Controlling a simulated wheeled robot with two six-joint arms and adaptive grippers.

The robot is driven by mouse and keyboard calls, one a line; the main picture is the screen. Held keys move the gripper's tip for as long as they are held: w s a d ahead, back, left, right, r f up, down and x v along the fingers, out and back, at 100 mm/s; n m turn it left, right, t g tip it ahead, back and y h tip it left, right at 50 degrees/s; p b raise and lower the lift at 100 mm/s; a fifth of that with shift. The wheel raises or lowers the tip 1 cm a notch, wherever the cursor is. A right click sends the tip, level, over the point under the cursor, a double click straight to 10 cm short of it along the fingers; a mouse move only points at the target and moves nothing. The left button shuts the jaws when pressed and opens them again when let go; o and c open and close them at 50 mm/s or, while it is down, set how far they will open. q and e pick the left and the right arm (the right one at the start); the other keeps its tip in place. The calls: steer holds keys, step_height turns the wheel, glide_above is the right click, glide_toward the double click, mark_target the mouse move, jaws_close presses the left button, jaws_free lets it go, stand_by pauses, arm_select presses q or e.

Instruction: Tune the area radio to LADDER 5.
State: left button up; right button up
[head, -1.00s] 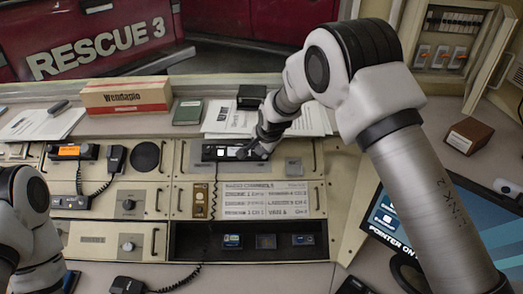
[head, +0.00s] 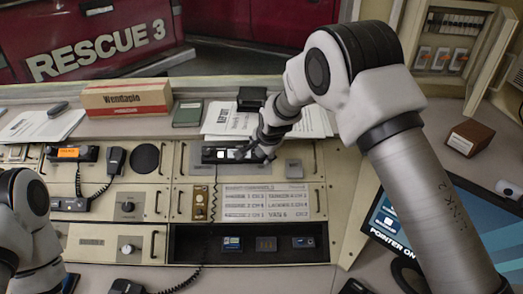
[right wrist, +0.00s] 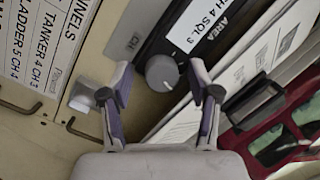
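The area radio (head: 210,154) is a dark panel at the back of the console, partly covered by my right gripper (head: 268,137). In the right wrist view the radio (right wrist: 170,32) shows the word AREA and a white label ending in "4 SQL 3". Its round grey knob (right wrist: 162,72) sits between the two fingertips of my right gripper (right wrist: 160,78). The gripper is open, with a gap visible on each side of the knob. The channel list (right wrist: 45,45) has lines for LADDER 5, seemingly CH 4, and TANKER 4 CH 3. My left gripper is out of view.
A grey square block (right wrist: 92,92) sits near the left finger. Papers (head: 228,118) and a black box (head: 251,97) lie behind the radio. A handset (head: 115,158) with a coiled cord is to the left. A monitor (head: 390,215) stands at the right.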

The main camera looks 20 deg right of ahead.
steer(key=v, duration=1.2)
